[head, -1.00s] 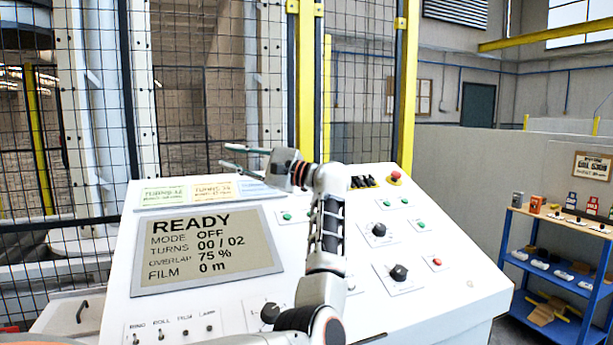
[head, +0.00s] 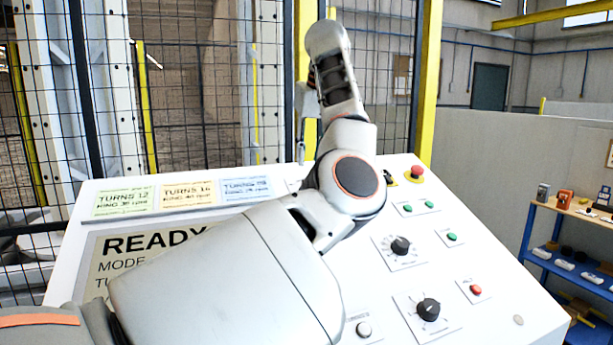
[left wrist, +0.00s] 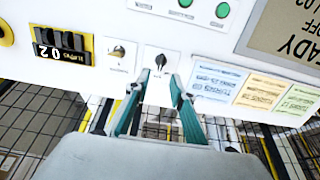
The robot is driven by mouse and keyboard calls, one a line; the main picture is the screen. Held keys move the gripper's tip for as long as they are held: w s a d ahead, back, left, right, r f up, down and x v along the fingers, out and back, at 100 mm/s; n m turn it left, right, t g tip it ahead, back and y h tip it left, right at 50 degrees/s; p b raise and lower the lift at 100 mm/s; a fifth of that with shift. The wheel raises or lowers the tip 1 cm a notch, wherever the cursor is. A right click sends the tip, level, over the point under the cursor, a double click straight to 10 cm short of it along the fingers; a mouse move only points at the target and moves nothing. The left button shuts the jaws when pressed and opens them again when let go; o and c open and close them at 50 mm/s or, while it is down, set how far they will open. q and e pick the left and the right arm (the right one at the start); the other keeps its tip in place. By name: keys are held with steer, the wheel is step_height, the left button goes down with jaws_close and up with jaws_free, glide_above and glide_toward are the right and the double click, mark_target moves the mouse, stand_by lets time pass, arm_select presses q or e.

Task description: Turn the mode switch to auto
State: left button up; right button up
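A small black knob on a square white plate (left wrist: 160,61), which looks like the mode switch, shows in the left wrist view; its lettering is too small to read. My left gripper (left wrist: 159,78) is open, its two teal fingers apart and pointing at the knob, one on each side. I cannot tell whether they touch it. In the head view the left gripper (head: 301,155) is seen edge-on at the panel's back edge, and my arm hides the knob. The display (head: 108,265) reads READY; in the left wrist view the display (left wrist: 291,28) shows OFF upside down. My right gripper is not in view.
The sloped white panel (head: 400,285) carries dark dials (head: 400,246), green buttons (head: 452,237) and a red emergency button (head: 417,172). A metal key-like switch (left wrist: 119,53) and a black counter (left wrist: 62,46) sit beside the knob. A mesh fence (head: 200,110) stands behind.

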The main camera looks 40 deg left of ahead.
arm_select(q)
steer(key=x, duration=0.7)
steer(key=shift+f+b, duration=0.25)
steer(key=shift+b, duration=0.15)
steer(key=shift+c, duration=0.3)
jaws_close()
